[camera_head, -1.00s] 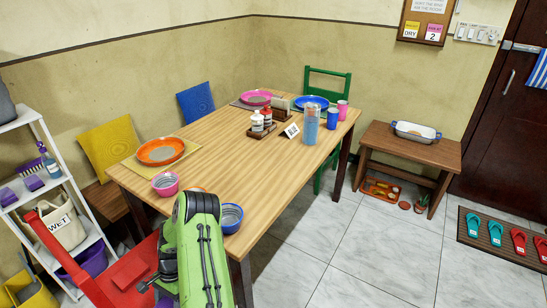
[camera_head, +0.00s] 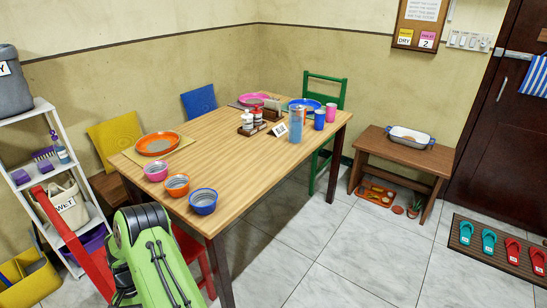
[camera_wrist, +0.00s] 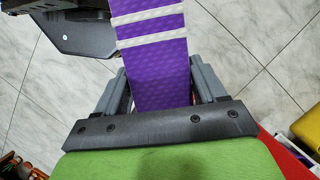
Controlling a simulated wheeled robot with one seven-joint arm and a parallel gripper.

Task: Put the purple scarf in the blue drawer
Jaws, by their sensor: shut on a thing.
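The purple scarf (camera_wrist: 155,75) has white stripes and shows in the wrist view, running from between my fingers toward the top edge. My gripper (camera_wrist: 162,80) is shut on it, with one grey finger on each side. The scarf's far end lies outside the wrist picture. In the head view my green arm stands at the lower left; I cannot make out the gripper or the scarf there. No blue drawer shows in either view.
A wooden table (camera_head: 250,165) with bowls, plates and cups stands ahead. A white shelf (camera_head: 93,222) with baskets is at the left, near a yellow bucket (camera_head: 30,280). A low bench (camera_head: 400,150) stands at the right. Marble floor (camera_head: 360,250) is clear at front right.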

